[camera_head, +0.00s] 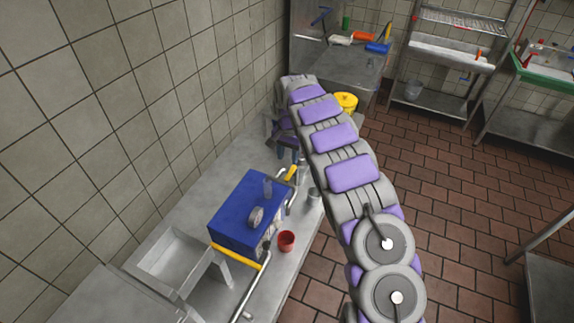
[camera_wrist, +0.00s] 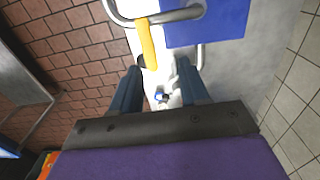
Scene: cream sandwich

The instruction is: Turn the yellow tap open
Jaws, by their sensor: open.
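A yellow tap handle (camera_head: 291,172) shows just past my gripper in the head view, by the far end of a blue box-shaped machine (camera_head: 232,228) with metal pipes. The wrist view shows a yellow handle (camera_wrist: 147,43) as a bar ahead of my fingers, beside the blue machine (camera_wrist: 208,24). A second yellow bar (camera_head: 236,256) lies along the machine's near side. My gripper (camera_head: 290,153) is open, partly hidden by my arm in the head view. In the wrist view my gripper (camera_wrist: 160,68) has the handle's lower end near its left fingertip. I cannot tell whether they touch.
The machine stands on a metal counter (camera_head: 180,218) along the tiled wall. A red cup (camera_head: 286,241) and a small grey cup (camera_head: 314,194) stand near the counter's front edge. A yellow bucket (camera_head: 346,102) is beyond my arm. The tiled floor (camera_head: 450,195) at right is clear.

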